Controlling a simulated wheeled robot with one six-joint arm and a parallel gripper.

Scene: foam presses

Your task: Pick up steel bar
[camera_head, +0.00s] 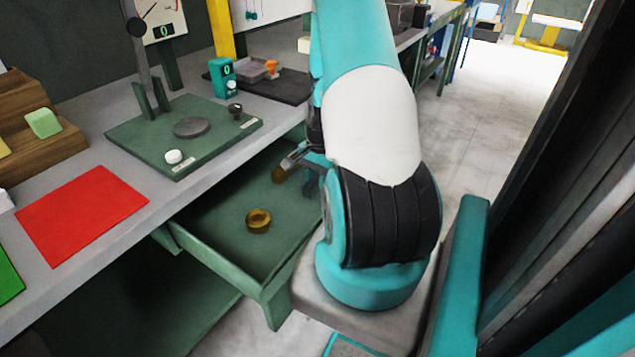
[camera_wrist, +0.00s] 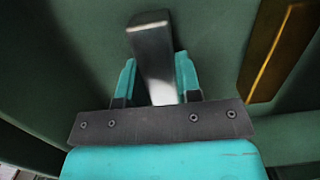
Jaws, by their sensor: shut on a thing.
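The steel bar (camera_wrist: 152,58) is a grey, square-ended bar. In the wrist view it stands lengthwise between the two teal fingers of my gripper (camera_wrist: 155,80), which is shut on it. Its far end sticks out beyond the fingertips. In the head view a small grey piece (camera_head: 292,160), probably the bar, shows over the open green drawer (camera_head: 215,235), beside my arm. My arm hides most of the gripper there. I cannot tell whether the bar touches the drawer floor.
A brass ring (camera_head: 258,221) lies in the drawer; a brass-coloured piece (camera_head: 279,174) shows near the gripper. A long brass bar (camera_wrist: 272,48) lies right of the gripper. The bench above holds a green press base (camera_head: 185,135) and a red mat (camera_head: 82,213).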

